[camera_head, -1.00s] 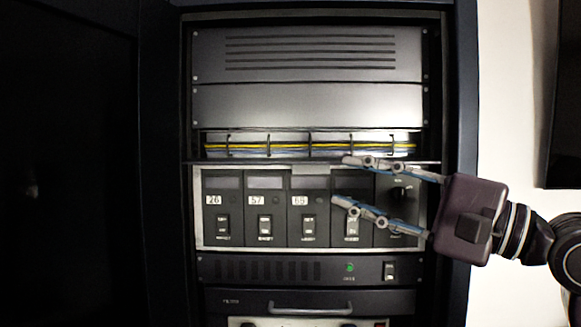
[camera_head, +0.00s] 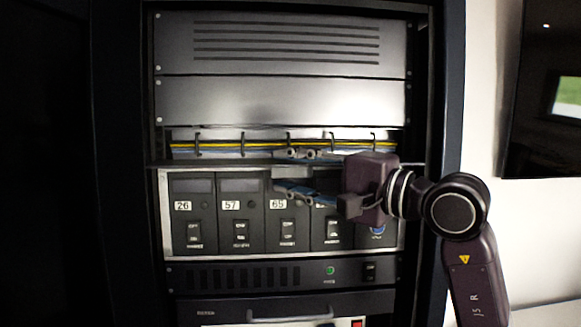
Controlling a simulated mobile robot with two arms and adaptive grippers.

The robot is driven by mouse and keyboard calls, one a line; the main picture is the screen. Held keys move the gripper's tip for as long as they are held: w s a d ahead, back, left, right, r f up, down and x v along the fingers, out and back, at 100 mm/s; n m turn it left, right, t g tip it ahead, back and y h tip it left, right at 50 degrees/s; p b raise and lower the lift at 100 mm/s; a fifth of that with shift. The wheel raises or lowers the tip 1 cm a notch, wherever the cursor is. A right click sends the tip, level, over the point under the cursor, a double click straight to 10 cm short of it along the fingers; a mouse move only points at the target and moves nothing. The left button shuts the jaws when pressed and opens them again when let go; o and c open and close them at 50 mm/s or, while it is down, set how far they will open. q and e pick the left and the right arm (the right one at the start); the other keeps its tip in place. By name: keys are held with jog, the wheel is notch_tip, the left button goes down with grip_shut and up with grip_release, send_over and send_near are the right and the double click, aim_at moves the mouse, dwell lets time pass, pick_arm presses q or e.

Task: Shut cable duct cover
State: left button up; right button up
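The cable duct (camera_head: 230,144) runs across the rack, with yellow and blue-grey cables behind several dark hooks. Its front is open. The dark cover (camera_head: 215,164) shows as a thin, nearly level strip along the duct's lower edge, with a small grey tab (camera_head: 287,172) near its middle. My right gripper (camera_head: 292,173) comes in from the right with its fingers spread. One finger is above the cover's edge and the other below, around the tab. Whether they touch it cannot be told. The gripper body hides the cover's right part. My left gripper is not in view.
Below the cover is a row of switch modules (camera_head: 192,215) with number labels. Under it are a vented panel (camera_head: 230,276) and a drawer handle (camera_head: 290,314). A dark cabinet frame stands at both sides.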

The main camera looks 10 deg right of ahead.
jog(key=shift+s+d, duration=0.15)
jog(key=shift+d, duration=0.1)
jog(key=shift+a+f, duration=0.1)
jog(key=shift+a, duration=0.1)
grip_shut()
